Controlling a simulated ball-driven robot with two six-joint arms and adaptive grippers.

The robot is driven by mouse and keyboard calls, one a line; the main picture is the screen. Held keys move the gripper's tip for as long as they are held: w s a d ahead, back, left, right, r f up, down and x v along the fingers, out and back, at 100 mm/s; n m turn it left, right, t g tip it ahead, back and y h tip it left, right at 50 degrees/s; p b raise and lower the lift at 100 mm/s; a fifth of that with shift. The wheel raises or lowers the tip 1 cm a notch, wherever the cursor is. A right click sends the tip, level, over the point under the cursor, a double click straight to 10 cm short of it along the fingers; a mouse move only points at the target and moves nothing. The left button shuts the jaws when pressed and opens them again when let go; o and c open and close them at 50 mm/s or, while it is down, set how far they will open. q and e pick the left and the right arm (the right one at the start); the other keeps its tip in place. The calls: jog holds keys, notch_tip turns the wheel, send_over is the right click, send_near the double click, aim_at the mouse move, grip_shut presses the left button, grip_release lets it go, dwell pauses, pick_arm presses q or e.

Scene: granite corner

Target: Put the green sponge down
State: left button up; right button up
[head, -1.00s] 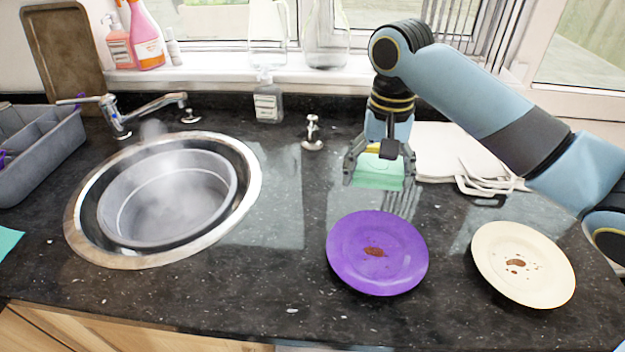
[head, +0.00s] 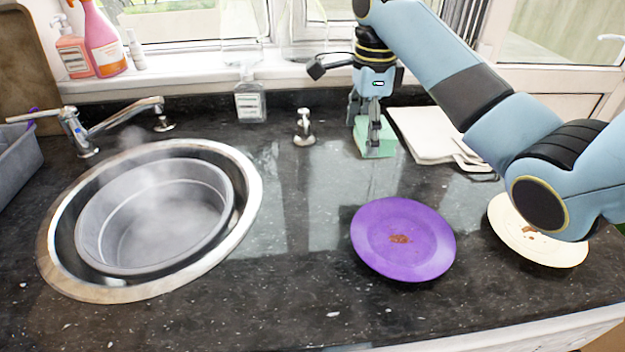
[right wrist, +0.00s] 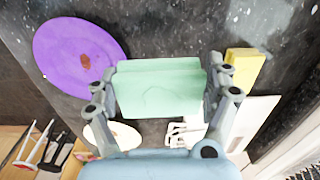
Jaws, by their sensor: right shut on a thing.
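The green sponge (head: 376,139) is a pale green block, held at the back of the counter in the head view. My right gripper (head: 372,142) is shut on it, with its fingers pointing down. In the right wrist view the sponge (right wrist: 160,88) sits between the two fingers of the gripper (right wrist: 162,90), one at each end. I cannot tell whether its underside touches the counter. My left gripper is not in view.
A purple plate (head: 404,239) with a brown stain lies in front. A cream plate (head: 540,245) is partly behind my arm. A yellow block (right wrist: 245,68) and a white board (head: 424,134) are near the sponge.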

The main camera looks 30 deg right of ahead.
jog(key=shift+w+r, duration=0.25)
jog(key=shift+w, duration=0.15)
send_over(301, 178)
notch_tip(301, 178, down, 7)
jog(key=shift+d+r, duration=0.1)
jog(key=shift+r, duration=0.1)
jog(key=shift+f, duration=2.05)
jog(key=o, duration=0.5)
jog(key=shift+f, duration=0.15)
jog(key=shift+o, duration=0.9)
